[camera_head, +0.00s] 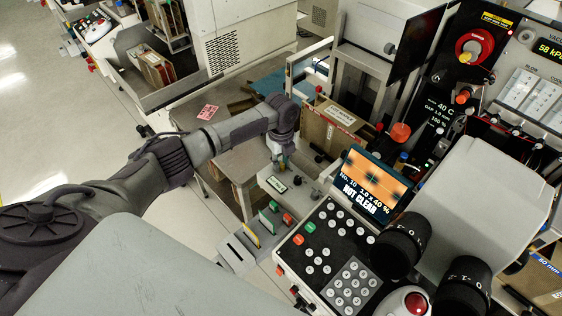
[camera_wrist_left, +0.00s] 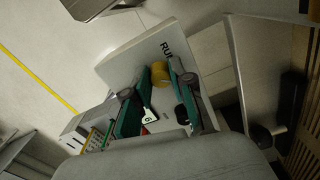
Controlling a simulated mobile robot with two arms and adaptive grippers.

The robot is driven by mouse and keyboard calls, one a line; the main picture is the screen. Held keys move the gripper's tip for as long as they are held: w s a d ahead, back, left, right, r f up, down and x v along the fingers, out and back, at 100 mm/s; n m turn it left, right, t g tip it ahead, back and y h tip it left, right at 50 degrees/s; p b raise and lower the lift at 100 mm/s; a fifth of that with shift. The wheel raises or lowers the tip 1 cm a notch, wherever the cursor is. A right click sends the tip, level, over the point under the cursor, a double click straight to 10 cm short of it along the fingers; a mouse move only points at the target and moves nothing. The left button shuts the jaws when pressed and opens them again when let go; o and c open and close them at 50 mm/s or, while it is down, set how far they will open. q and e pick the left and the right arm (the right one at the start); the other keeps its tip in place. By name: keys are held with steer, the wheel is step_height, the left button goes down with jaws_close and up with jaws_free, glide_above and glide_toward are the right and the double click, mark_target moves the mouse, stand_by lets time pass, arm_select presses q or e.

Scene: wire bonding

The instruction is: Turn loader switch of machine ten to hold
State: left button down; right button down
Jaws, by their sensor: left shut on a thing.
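The machine's screen (camera_head: 372,187) reads "No. 10" and "NOT CLEAR" in the head view. My left gripper (camera_head: 283,163) points down over a pale box (camera_head: 262,185) left of the keypad panel. In the left wrist view, its teal fingers (camera_wrist_left: 163,78) are shut on a yellow knob (camera_wrist_left: 160,72) on a pale panel (camera_wrist_left: 128,62). Letters starting "RU" show beside the knob. The knob's exact setting and any "hold" mark cannot be made out. In the head view the gripper and wrist mostly hide the knob. My right gripper is not in view.
A keypad panel (camera_head: 325,250), two black dials (camera_head: 402,242) and a red button (camera_head: 415,303) are right of the gripper. A cardboard box (camera_head: 325,128) stands behind. A small table (camera_head: 235,155) is to the left.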

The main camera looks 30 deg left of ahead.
mark_target(281, 164)
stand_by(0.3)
arm_select(q)
steer(key=c, duration=1)
jaws_free()
step_height(281, 164, up, 12)
